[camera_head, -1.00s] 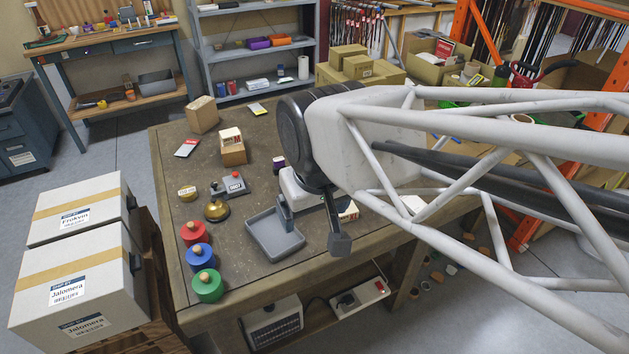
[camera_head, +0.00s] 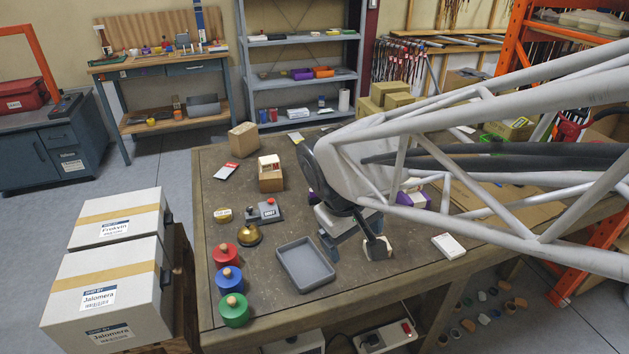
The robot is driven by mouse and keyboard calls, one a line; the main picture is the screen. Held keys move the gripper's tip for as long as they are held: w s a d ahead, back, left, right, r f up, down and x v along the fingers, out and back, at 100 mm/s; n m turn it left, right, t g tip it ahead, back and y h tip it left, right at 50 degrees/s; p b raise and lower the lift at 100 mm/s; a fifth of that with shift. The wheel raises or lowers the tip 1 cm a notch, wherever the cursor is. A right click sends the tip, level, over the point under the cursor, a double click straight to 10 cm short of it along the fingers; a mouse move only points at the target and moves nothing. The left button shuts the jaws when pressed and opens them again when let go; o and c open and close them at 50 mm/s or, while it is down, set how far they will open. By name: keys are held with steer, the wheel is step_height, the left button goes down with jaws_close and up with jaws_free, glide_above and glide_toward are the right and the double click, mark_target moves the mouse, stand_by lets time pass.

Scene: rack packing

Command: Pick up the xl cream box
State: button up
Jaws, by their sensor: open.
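A small cream box (camera_head: 388,246) stands on the workbench right of the grey tray, partly hidden behind one of my fingers. My gripper (camera_head: 352,246) is open, its two dark fingers pointing down between the tray and this box, the right finger overlapping the box in the picture. I cannot tell whether they touch. Another cream box (camera_head: 268,162) with a red mark sits on a brown box (camera_head: 271,182) farther left. A flat white box (camera_head: 448,245) lies to the right. No size label is readable, so I cannot tell which is the xl one.
The grey tray (camera_head: 305,264) is empty. Red (camera_head: 224,255), blue (camera_head: 228,279) and green (camera_head: 234,311) round weights line the bench's left side, with a brass bell (camera_head: 248,235) nearby. A brown carton (camera_head: 244,140) stands at the back. My arm hides the bench's back right.

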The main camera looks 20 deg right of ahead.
steer(key=w+d+f+n+h, duration=0.3)
steer(key=w+f, duration=0.3)
steer(key=f, duration=0.2)
steer(key=w+d+f+n+g+h, duration=0.1)
steer(key=w+d+f+n+h, duration=0.2)
steer(key=w+f+n, duration=0.3)
steer(key=w+d+f+n+h, duration=0.3)
steer(key=w+f, duration=0.4)
steer(key=f, duration=0.4)
steer(key=shift+w+d+f+n+g+h, duration=0.15)
steer(key=shift+w+d+n+g+h, duration=0.05)
steer(key=shift+n+h, duration=0.3)
steer(key=shift+w+d+f+n+g+h, duration=0.2)
steer(key=shift+n+h, duration=0.2)
steer(key=shift+n, duration=0.2)
steer(key=shift+x, duration=1.25)
steer(key=shift+s, duration=0.1)
steer(key=shift+x, duration=2.55)
steer(key=shift+s, duration=0.15)
steer(key=c, duration=1)
